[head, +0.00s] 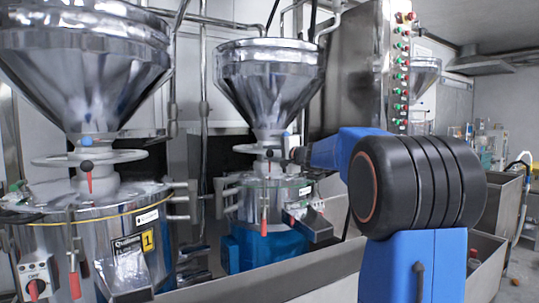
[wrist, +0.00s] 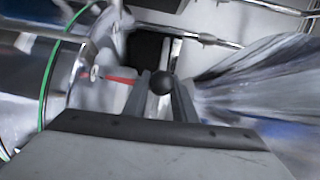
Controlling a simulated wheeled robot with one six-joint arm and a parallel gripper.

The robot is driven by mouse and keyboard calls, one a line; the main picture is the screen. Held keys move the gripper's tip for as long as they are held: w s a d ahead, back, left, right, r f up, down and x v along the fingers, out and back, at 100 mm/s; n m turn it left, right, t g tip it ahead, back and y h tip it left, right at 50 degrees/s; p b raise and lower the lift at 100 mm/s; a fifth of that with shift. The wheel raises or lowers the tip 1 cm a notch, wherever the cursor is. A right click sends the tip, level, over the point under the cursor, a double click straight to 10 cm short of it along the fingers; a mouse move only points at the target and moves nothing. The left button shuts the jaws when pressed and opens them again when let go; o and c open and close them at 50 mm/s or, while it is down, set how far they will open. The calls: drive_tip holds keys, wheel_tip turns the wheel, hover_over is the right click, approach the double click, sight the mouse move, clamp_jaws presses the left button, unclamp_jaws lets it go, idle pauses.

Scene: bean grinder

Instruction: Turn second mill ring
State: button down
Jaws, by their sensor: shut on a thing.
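The second mill is the middle one in the head view, with a steel funnel (head: 268,85) above its body. Its pale ring (head: 245,148) sits level around the neck under the funnel. A black ball knob (wrist: 160,83) on the ring shows in the wrist view. My gripper (wrist: 164,92) is shut on this knob, with one finger on each side of it. In the head view my gripper (head: 288,148) is at the ring's right front, and the grip there is small and partly hidden. A red pointer (wrist: 122,80) lies left of the knob in the wrist view.
The first mill (head: 90,70) stands large at the left, with its own ring (head: 110,157). A tall panel with green and red buttons (head: 401,75) stands behind my arm. A steel trough wall (head: 310,280) runs along the front. The wrist view shows the funnel (wrist: 260,80) close on the right.

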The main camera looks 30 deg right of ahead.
drive_tip(key=shift+s+d+n+g+y, duration=0.3)
drive_tip(key=shift+d+n+y, duration=0.15)
drive_tip(key=shift+d+y, duration=0.35)
drive_tip(key=shift+s+d+n+g+y, duration=0.15)
drive_tip(key=shift+s+d+n+y, duration=0.15)
drive_tip(key=shift+d+n+y, duration=0.45)
drive_tip(key=shift+s+d+n+g+y, duration=0.25)
drive_tip(key=shift+d+y, duration=0.4)
drive_tip(key=shift+d, duration=0.35)
drive_tip(key=shift+s+d, duration=0.2)
drive_tip(key=shift+d, duration=1.85)
drive_tip(key=c, duration=1.5)
unclamp_jaws()
drive_tip(key=shift+f, duration=0.1)
drive_tip(key=shift+s, duration=0.1)
drive_tip(key=v, duration=1.7)
drive_tip(key=shift+s, duration=0.15)
